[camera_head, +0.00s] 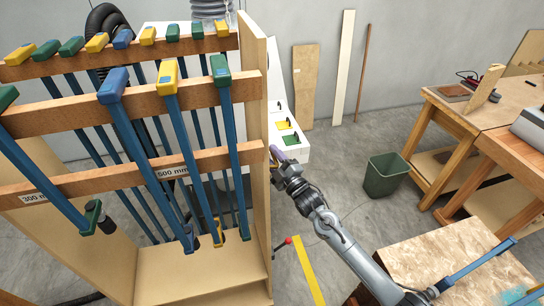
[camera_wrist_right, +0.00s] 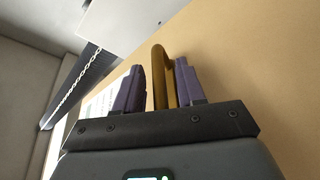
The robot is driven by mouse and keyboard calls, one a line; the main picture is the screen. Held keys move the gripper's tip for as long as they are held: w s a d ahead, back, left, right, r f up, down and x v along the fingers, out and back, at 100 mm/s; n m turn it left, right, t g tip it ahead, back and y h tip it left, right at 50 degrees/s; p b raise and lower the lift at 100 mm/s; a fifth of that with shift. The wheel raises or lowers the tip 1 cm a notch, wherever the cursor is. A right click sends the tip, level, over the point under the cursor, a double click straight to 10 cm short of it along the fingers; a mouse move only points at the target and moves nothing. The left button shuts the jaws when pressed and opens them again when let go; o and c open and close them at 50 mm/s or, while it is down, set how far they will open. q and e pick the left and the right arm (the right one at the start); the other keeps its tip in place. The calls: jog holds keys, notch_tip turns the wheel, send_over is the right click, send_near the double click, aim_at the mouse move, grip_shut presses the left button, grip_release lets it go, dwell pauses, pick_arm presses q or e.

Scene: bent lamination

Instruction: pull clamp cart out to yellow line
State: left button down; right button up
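The clamp cart (camera_head: 258,110) is a tall wooden rack at the left of the head view, hung with blue bar clamps (camera_head: 126,120) that have blue, yellow and green ends. The yellow line (camera_head: 308,268) lies on the floor to the right of the cart's base. My right gripper (camera_head: 274,154) is at the cart's right side panel. In the right wrist view, its purple fingers (camera_wrist_right: 160,85) stand either side of a yellow-brown handle (camera_wrist_right: 161,72) on the panel, with a small gap visible on the left. My left gripper is out of view.
A red-knobbed lever (camera_head: 288,240) is low beside the cart. A chipboard-topped table (camera_head: 425,255) with a blue clamp stands at lower right. A green bin (camera_head: 384,176) and a wooden workbench (camera_head: 480,115) are further right. Bare floor lies between.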

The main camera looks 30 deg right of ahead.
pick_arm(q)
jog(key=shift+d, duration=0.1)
pick_arm(e)
jog(key=shift+w, duration=0.1)
grip_shut()
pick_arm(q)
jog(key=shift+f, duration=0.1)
